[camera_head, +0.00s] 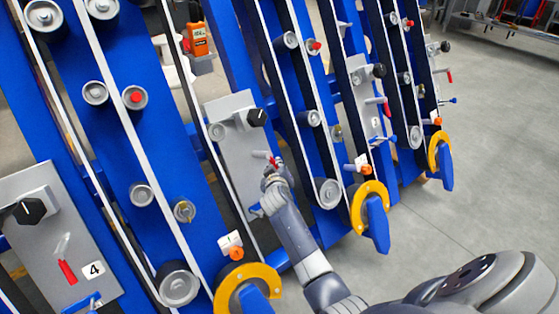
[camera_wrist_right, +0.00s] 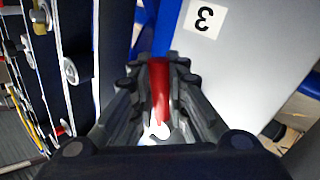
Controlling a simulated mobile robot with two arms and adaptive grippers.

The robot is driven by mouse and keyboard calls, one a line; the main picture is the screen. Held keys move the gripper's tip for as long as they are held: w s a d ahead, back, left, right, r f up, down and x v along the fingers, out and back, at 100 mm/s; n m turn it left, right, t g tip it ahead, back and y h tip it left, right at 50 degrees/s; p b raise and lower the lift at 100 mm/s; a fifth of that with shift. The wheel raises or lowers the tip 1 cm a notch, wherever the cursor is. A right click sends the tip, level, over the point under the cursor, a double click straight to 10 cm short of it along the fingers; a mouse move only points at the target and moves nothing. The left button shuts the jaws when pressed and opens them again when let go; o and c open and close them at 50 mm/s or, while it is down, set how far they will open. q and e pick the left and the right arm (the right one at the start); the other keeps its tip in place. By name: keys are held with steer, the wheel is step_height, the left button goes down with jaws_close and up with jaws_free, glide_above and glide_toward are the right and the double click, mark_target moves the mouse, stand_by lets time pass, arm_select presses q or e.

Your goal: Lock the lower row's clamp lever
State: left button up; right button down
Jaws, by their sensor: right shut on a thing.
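My right gripper (camera_head: 268,172) reaches the grey panel (camera_head: 233,135) in the middle of the head view. In the right wrist view, my right gripper (camera_wrist_right: 160,82) is shut on a red lever handle (camera_wrist_right: 160,90), with its fingers on both sides of it. A bit of the red handle (camera_head: 275,162) shows beyond the fingers in the head view. A label reading 3 (camera_wrist_right: 204,19) is on the grey panel in the wrist view. The lever's base is mostly hidden by the gripper. My left gripper is not in view.
A black knob (camera_head: 257,117) sits above the lever. A blue lever (camera_head: 256,211) is below it. White belts run over rollers on blue frames to both sides. A yellow ring guard (camera_head: 247,280) is at the bottom. Panel 4 (camera_head: 40,230) is at left. Open floor (camera_head: 480,150) lies right.

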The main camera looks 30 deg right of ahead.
steer(key=shift+s+a+m+g+p, duration=0.1)
steer(key=shift+a+m+g+p, duration=0.35)
steer(key=shift+m, duration=0.25)
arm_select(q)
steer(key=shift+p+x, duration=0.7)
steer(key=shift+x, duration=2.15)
arm_select(e)
steer(key=shift+a+f+m+g+y, duration=0.3)
steer(key=shift+m+g, duration=0.25)
steer(key=shift+m, duration=0.35)
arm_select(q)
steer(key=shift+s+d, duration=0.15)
arm_select(e)
steer(key=c, duration=1.6)
jaws_free()
steer(key=shift+r, duration=0.1)
steer(key=shift+o, duration=0.2)
step_height(320, 180, up, 10)
steer(key=shift+s, duration=0.1)
